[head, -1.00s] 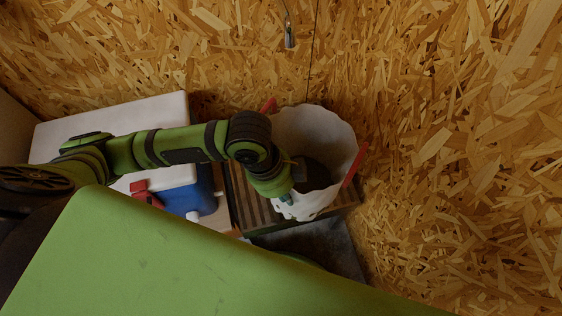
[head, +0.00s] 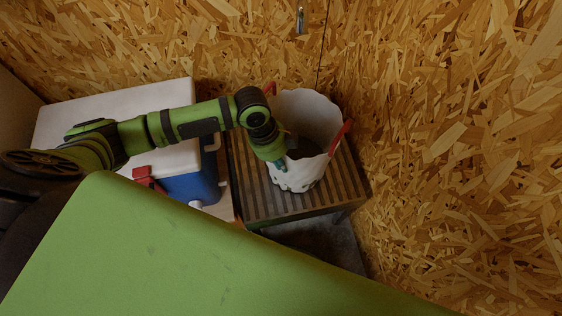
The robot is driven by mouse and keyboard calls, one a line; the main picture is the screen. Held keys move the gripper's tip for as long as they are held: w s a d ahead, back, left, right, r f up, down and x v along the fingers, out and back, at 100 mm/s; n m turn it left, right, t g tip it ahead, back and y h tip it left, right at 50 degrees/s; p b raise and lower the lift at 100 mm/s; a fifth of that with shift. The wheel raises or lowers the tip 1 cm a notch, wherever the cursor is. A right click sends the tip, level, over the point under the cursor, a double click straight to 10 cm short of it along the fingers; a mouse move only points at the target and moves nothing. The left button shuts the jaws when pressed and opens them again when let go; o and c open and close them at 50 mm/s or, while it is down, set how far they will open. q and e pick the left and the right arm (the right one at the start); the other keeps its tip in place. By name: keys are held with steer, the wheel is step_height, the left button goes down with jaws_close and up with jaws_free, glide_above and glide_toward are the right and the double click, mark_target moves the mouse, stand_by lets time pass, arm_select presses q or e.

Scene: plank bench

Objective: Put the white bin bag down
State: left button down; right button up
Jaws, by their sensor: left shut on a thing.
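The white bin bag (head: 300,178) is upright and open-topped, with red handles at its rim and a dark inside. It is over the slatted plank bench (head: 262,203), and its base seems to meet the slats, though I cannot tell if it bears its full weight there. My left gripper (head: 281,165) is shut on the near left side of the bag's wall; its fingertips are partly hidden against the bag. My right gripper does not show.
A blue cool box (head: 190,187) with a white lid (head: 120,115) and a red latch stands left of the bench. A chipboard wall (head: 450,120) rises close behind and to the right. Bare slats show in front of the bag.

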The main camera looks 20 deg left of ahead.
arm_select(q)
steer(key=shift+w+f, duration=0.15)
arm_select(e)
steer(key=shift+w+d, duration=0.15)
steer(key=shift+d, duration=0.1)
arm_select(q)
steer(key=c, duration=1.4)
jaws_free()
steer(key=shift+f, duration=0.2)
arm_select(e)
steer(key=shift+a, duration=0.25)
arm_select(q)
steer(key=p+v, duration=0.1)
steer(key=v, duration=1.1)
steer(key=shift+r+p, duration=0.2)
steer(key=shift+p, duration=0.2)
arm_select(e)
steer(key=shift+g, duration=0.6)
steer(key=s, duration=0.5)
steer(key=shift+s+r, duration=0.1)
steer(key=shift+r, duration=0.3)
